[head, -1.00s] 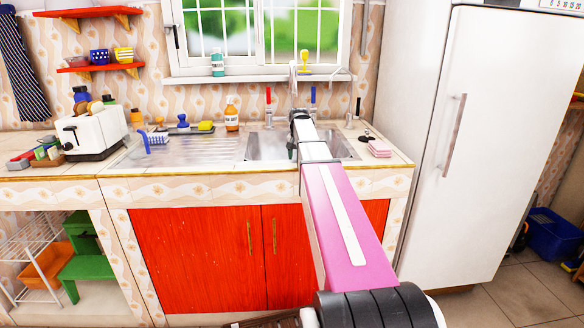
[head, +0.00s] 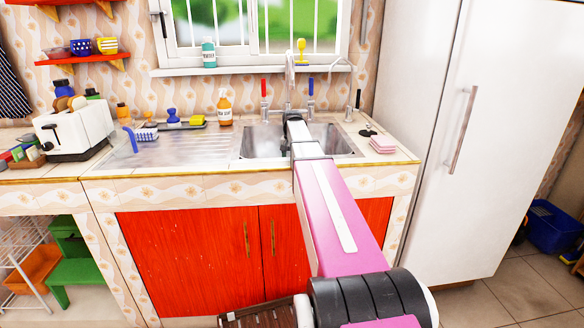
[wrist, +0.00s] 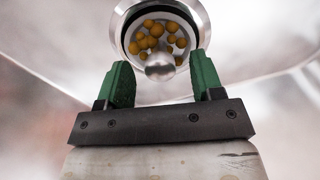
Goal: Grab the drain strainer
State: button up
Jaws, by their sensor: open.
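The drain strainer (wrist: 160,66) shows at the top of the wrist view. It is a round metal basket with a shiny knob at its near side and several orange-brown balls inside, set in the drain ring of the sink. My gripper (wrist: 160,78) has two green fingers spread apart, one to each side of the knob in the picture. Nothing is held between them. I cannot tell the height gap between the fingertips and the knob. In the head view, my arm reaches over the sink (head: 335,145) and hides the strainer and the fingers.
The faucet (head: 290,85) stands behind my arm, with a red-handled and a blue-handled tap beside it. A soap bottle (head: 225,107) is left of the sink. Pink sponges (head: 383,145) lie on the right. The fridge (head: 450,140) stands further right.

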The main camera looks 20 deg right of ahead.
notch_tip(320, 180, down, 2)
jog(key=shift+f, duration=0.1)
jog(key=c, duration=1)
